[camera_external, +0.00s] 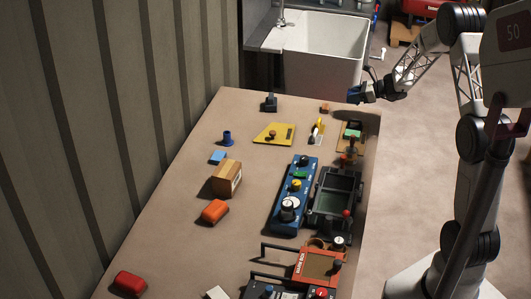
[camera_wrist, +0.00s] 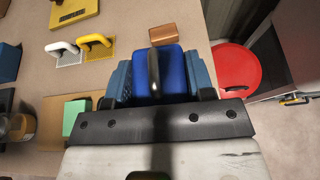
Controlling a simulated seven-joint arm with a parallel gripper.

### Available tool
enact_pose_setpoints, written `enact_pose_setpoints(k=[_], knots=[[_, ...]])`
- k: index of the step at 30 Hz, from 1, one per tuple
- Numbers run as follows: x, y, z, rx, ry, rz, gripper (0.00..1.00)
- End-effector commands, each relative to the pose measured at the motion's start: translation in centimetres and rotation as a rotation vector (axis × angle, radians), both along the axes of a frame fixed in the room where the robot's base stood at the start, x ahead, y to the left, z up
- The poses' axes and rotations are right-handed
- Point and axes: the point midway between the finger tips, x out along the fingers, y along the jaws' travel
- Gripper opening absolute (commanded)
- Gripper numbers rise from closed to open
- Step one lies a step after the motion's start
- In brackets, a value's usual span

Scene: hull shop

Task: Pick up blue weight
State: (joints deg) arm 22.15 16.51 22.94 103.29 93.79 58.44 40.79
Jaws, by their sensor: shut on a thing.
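The blue weight (camera_wrist: 173,72), a blue block with a dark looped handle, is between the fingers of my gripper (camera_wrist: 160,80) in the wrist view. My gripper is shut on it. In the external view my gripper (camera_external: 362,94) is at the far right corner of the table, with the blue weight (camera_external: 353,96) showing at its tip. The weight's underside is hidden, and I cannot tell for sure how far it is above the table.
A copper-coloured block (camera_wrist: 176,36) lies just beyond the weight. A green block (camera_wrist: 75,114) and white and yellow handled tools (camera_wrist: 95,43) lie to the left. A red round seat (camera_wrist: 236,68) stands off the table edge. A sink (camera_external: 322,50) is behind the table.

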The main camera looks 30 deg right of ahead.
Motion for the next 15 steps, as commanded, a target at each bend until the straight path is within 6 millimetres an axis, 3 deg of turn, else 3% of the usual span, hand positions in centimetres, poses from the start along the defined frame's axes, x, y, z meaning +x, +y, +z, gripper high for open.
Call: enact_pose_setpoints(k=[6, 15], knots=[[0.1, 0.0, 2.7, 0.000, -0.003, 0.000, 0.06], [0.0, 0.0, 3.5, 0.000, 0.000, 0.000, 0.06]])
